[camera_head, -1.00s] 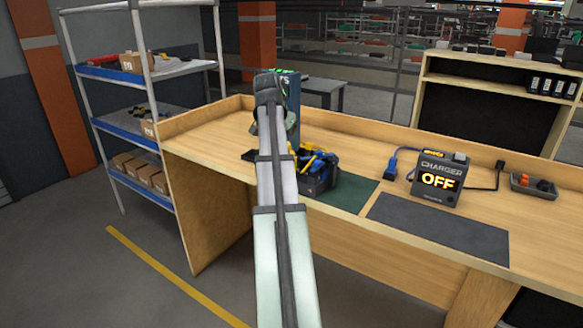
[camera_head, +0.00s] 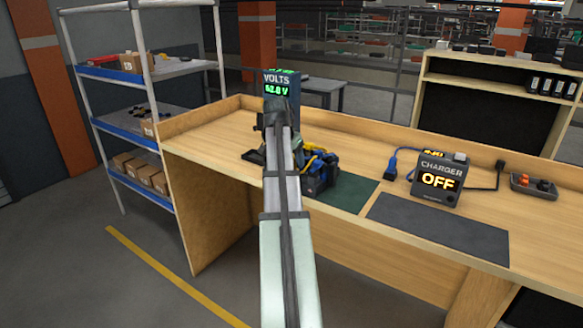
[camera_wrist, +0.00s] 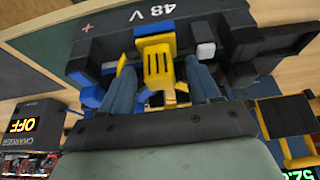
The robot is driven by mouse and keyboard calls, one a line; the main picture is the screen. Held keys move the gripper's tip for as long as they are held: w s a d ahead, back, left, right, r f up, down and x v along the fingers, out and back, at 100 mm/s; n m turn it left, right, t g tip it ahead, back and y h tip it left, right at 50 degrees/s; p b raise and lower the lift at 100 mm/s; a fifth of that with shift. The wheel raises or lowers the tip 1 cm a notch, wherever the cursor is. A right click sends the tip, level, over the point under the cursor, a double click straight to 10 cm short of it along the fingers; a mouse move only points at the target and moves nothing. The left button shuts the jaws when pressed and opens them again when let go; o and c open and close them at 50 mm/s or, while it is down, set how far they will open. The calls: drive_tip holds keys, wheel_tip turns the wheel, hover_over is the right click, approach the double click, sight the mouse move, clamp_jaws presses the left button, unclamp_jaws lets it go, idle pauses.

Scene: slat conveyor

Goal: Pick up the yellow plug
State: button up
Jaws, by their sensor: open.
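The yellow plug (camera_wrist: 157,62) shows in the wrist view as a slotted yellow block at the dark battery box (camera_wrist: 100,48) marked "48 V". My gripper (camera_wrist: 160,76) is open, its two blue-grey fingers on either side of the plug. I cannot tell whether they touch it. In the head view, my arm hides the gripper and part of the battery box (camera_head: 320,182), where yellow and blue parts show on top.
A charger (camera_head: 437,181) reading OFF stands right of the box, with a blue cable (camera_head: 393,164) beside it. A voltage meter (camera_head: 277,83) stands behind my arm. The grey mat (camera_head: 440,231) is bare. A shelf rack (camera_head: 140,75) stands left.

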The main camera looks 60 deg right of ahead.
drive_tip(key=c, duration=1.1)
drive_tip(key=shift+o, duration=0.2)
wheel_tip(320, 180, up, 10)
drive_tip(key=shift+f, duration=0.25)
drive_tip(key=shift+r+n, duration=0.2)
drive_tip(key=shift+n, duration=0.3)
drive_tip(key=shift+n+t, duration=0.6)
drive_tip(key=shift+n, duration=0.4)
drive_tip(key=n+t, duration=0.1)
drive_tip(key=n, duration=0.2)
drive_tip(key=n+t+y, duration=0.1)
drive_tip(key=n, duration=0.2)
drive_tip(key=shift+r, duration=0.1)
drive_tip(key=n+y, duration=0.1)
drive_tip(key=n, duration=0.1)
drive_tip(key=n+t+y, duration=0.1)
drive_tip(key=n, duration=0.2)
drive_tip(key=shift+d, duration=0.1)
drive_tip(key=n+y, duration=0.1)
drive_tip(key=n, duration=0.3)
drive_tip(key=shift+y, duration=0.3)
